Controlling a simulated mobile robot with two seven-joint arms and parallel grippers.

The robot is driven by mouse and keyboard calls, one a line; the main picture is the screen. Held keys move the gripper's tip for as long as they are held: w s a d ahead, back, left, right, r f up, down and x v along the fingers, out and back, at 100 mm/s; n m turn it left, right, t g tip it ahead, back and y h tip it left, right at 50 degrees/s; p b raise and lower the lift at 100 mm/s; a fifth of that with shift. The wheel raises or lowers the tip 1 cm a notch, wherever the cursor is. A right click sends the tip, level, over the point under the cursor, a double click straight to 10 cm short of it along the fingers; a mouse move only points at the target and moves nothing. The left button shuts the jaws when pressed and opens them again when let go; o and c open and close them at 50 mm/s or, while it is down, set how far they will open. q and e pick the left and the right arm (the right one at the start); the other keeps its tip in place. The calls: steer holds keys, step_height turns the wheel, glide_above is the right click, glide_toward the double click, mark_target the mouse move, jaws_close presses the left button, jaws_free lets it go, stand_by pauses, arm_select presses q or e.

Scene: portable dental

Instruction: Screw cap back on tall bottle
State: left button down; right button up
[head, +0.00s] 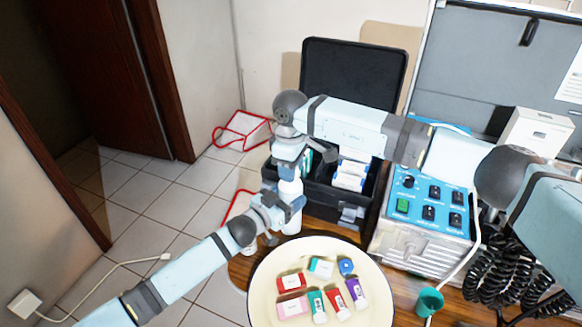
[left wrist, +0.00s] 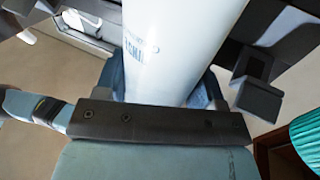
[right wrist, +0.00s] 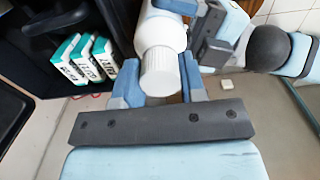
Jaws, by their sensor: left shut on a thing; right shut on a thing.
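The tall white bottle (head: 292,218) stands upright beyond the round tray in the head view. My left gripper (head: 280,208) is shut around its body from the left. The left wrist view shows the bottle's smooth white wall with printed lettering (left wrist: 175,45) between the fingers. My right gripper (head: 290,170) comes down from above and is shut on the ribbed white cap (right wrist: 160,72). The cap lines up with the bottle's top (right wrist: 160,33) and looks seated against it. I cannot tell how tightly it is threaded.
An open black case (head: 325,195) with boxes (head: 350,174) stands close behind the bottle. A blue control unit (head: 425,215) is to the right. A cream round tray (head: 262,300) with small boxes and tubes lies in front. A teal cup (head: 429,302) stands right of it.

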steer(key=o, duration=0.9)
steer(key=shift+o, duration=0.2)
steer(key=shift+r, duration=0.1)
steer(key=shift+r, duration=2.15)
steer(key=shift+c, duration=0.4)
